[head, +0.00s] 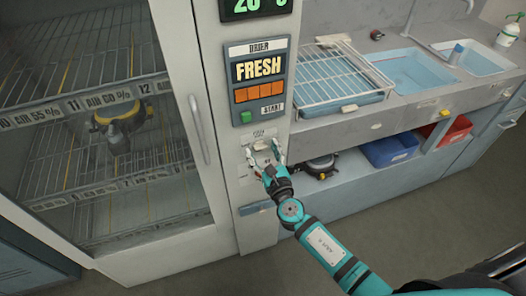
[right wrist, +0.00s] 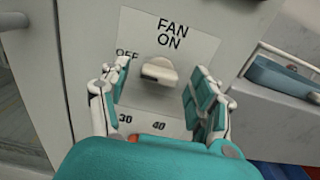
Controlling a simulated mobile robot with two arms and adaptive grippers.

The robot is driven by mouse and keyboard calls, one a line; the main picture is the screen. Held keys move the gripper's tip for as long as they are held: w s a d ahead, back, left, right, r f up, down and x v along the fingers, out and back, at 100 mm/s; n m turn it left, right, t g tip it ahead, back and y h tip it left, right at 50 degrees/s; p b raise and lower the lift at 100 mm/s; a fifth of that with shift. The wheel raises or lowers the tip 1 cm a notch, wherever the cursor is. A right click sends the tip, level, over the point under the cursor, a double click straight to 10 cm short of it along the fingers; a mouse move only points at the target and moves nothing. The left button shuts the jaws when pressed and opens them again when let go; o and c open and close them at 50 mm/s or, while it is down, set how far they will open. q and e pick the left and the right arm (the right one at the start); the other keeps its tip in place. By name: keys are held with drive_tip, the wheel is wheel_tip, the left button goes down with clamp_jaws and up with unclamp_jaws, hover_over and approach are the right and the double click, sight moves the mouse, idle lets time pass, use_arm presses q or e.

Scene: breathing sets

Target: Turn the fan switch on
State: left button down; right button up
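The fan switch (right wrist: 160,71) is a pale knob with a raised bar on a white label plate (right wrist: 186,45). The plate reads FAN ON above the knob, OFF at its upper left, and 30 and 40 below. The bar lies roughly crosswise; I cannot tell which mark it points to. My right gripper (right wrist: 156,90) is open, with one finger on each side of the knob and a visible gap to it. In the head view, the right gripper (head: 264,157) is at the switch panel below the dryer display, partly covering the knob. My left gripper is not in view.
The dryer panel (head: 260,69) with orange and green buttons is above the switch. A glass-doored cabinet (head: 70,100) stands left, its handle (head: 199,130) near my gripper. A drying rack (head: 330,76) and sink (head: 412,72) are right. Blue (head: 390,149) and red (head: 452,131) bins sit below.

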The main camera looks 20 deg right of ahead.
drive_tip(key=c, duration=1.1)
drive_tip(key=shift+m, duration=0.3)
drive_tip(key=m+b, duration=0.2)
drive_tip(key=shift+f+m, duration=0.15)
drive_tip(key=shift+m, duration=0.25)
drive_tip(key=m+b, duration=0.2)
drive_tip(key=m, duration=0.3)
drive_tip(key=m+b, duration=0.1)
drive_tip(key=m, duration=0.4)
drive_tip(key=shift+m+b, duration=0.5)
drive_tip(key=shift+m, duration=1.7)
